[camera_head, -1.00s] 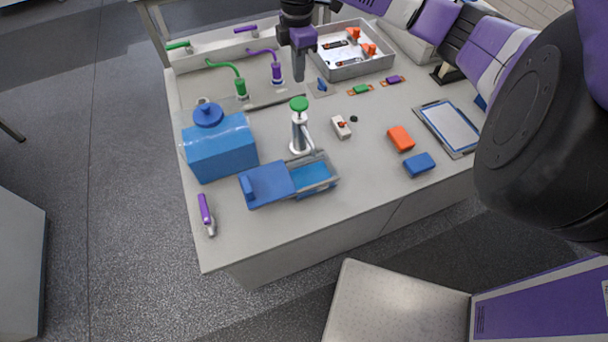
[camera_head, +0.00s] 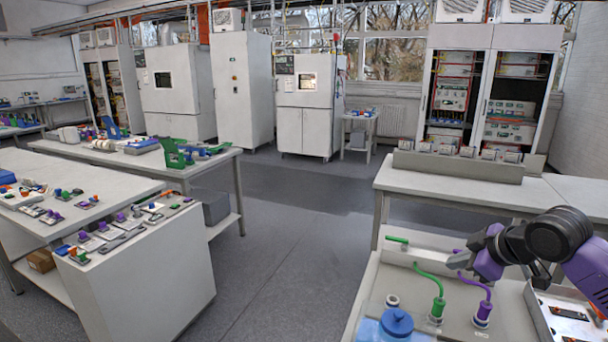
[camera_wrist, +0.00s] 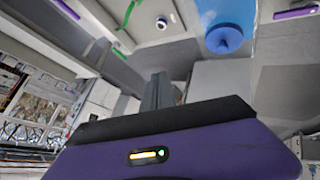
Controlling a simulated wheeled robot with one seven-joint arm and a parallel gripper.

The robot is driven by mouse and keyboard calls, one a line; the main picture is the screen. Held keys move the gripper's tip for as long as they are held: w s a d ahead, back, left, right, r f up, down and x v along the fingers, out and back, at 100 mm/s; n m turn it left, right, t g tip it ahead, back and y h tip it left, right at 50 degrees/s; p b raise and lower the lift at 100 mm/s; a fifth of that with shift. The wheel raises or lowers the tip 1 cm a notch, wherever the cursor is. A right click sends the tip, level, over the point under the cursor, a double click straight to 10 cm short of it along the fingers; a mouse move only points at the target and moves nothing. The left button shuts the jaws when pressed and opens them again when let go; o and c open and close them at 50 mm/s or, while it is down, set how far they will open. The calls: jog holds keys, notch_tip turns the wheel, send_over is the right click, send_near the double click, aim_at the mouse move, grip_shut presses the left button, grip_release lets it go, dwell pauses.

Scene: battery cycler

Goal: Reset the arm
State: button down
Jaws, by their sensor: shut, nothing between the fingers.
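My arm, purple and black, reaches in from the lower right of the head view. My gripper (camera_head: 458,259) points left above the back of the near workbench, near the green and purple hoses. In the wrist view my gripper (camera_wrist: 157,92) shows as closed grey fingers beyond the purple and black housing. The fingers are shut with nothing held. The gripper looks clear of the bench, though the exact gap is hard to tell.
The near bench (camera_head: 372,290) bears a green hose (camera_head: 428,275), a purple hose (camera_head: 470,279), a blue-lidded container (camera_head: 396,322) and a tray (camera_head: 560,320). A long table (camera_head: 450,190) stands behind. Open floor (camera_head: 280,250) lies left of the bench.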

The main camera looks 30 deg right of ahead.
jog(key=w+a+r+m+t+h, duration=0.1)
jog(key=w+a+r+m+t, duration=0.25)
jog(key=a+r+t, duration=0.45)
jog(key=w+a+r+m+t, duration=0.3)
jog(key=a+r+m+t, duration=0.15)
jog(key=a, duration=0.45)
jog(key=s+a+f+g+y, duration=0.1)
jog(key=s+a+f+g, duration=0.1)
jog(key=s+a+f, duration=0.5)
jog(key=s+a+f+n+g+b, duration=0.1)
jog(key=s+a+f, duration=0.6)
jog(key=s, duration=1.2)
jog(key=s+a+f+n+g+y+b, duration=0.1)
jog(key=s+a+f+g, duration=0.2)
jog(key=s+a+f, duration=0.4)
jog(key=s+f, duration=0.3)
jog(key=s, duration=0.4)
jog(key=shift+y, duration=0.3)
jog(key=shift+f, duration=0.15)
